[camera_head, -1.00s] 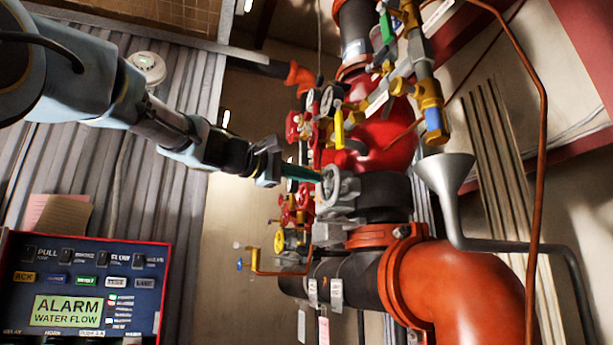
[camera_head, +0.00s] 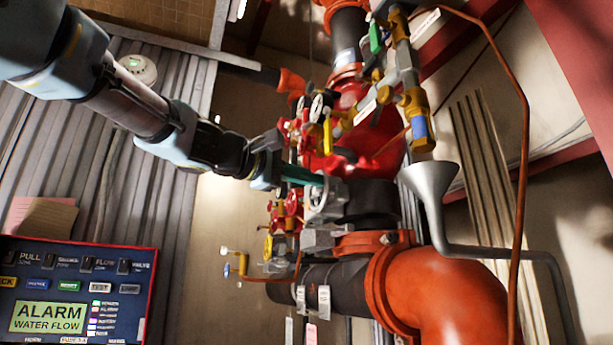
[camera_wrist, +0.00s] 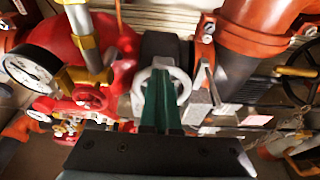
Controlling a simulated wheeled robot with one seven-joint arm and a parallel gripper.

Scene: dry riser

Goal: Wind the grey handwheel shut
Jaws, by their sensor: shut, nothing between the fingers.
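The grey handwheel (camera_head: 316,205) sits on a grey valve body beside the thick black pipe in the head view. In the wrist view its ring (camera_wrist: 138,90) is in the middle, in front of the fingers. My gripper (camera_head: 318,180) comes in from the left with its green fingers shut and nothing between them. In the wrist view the fingertips (camera_wrist: 161,78) overlap the inside of the ring. They are at the wheel, but I cannot tell whether they touch the rim or a spoke. The hub is partly hidden by the fingers.
Small red handwheels (camera_head: 292,203) and a yellow handle (camera_head: 327,135) crowd close to the wheel. A grey funnel (camera_head: 430,185) stands right of it. A large orange elbow (camera_head: 445,290) lies below. An alarm panel (camera_head: 75,290) is at lower left. A pressure gauge (camera_wrist: 28,68) shows in the wrist view.

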